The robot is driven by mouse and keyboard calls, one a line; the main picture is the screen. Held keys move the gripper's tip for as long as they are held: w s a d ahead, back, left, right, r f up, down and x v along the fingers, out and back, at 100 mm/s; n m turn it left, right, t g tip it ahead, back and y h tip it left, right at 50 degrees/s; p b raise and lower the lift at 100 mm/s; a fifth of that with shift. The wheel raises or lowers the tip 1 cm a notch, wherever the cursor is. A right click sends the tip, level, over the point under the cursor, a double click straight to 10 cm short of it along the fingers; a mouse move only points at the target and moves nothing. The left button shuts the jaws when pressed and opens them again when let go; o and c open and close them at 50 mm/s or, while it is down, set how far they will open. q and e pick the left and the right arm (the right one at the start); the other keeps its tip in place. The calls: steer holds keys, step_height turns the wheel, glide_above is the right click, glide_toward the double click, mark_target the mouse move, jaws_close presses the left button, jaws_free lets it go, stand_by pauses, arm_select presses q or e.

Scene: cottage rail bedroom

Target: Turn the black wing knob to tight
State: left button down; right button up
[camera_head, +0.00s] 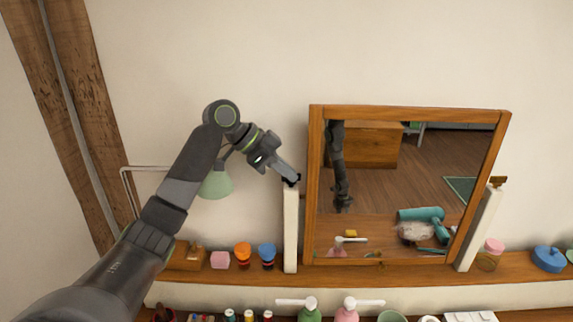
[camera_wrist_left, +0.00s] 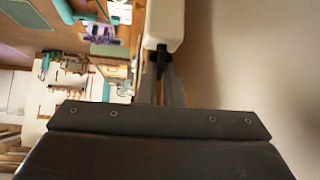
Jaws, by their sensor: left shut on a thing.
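The black wing knob (camera_head: 293,182) sits at the top of the white left post (camera_head: 291,230) of a wood-framed tilting mirror (camera_head: 315,190). My left gripper (camera_head: 289,178) reaches it from the upper left and is shut on it. In the left wrist view the black knob (camera_wrist_left: 162,57) shows beside the white post end (camera_wrist_left: 165,22), at the tips of my grey fingers. The fingers hide part of the knob, so its angle is hard to tell. My right gripper is not in view.
A brown knob (camera_head: 498,181) tops the right post (camera_head: 481,230). The wooden shelf (camera_head: 340,277) holds an orange-topped jar (camera_head: 243,255), a blue-topped jar (camera_head: 267,254) and a pink block (camera_head: 220,260). A green lamp (camera_head: 217,184) stands behind my left arm. Bottles stand below the shelf.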

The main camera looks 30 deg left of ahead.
arm_select(q)
steer(key=shift+w+m+g+h+p, duration=0.1)
steer(key=shift+m+g+h+p, duration=0.25)
steer(key=shift+m+g, duration=0.4)
steer(key=c, duration=1.6)
jaws_free()
steer(key=b+v, duration=0.5)
steer(key=v, duration=1.2)
steer(key=shift+s+a+r, duration=0.1)
steer(key=shift+s+a, duration=0.1)
steer(key=shift+s, duration=0.05)
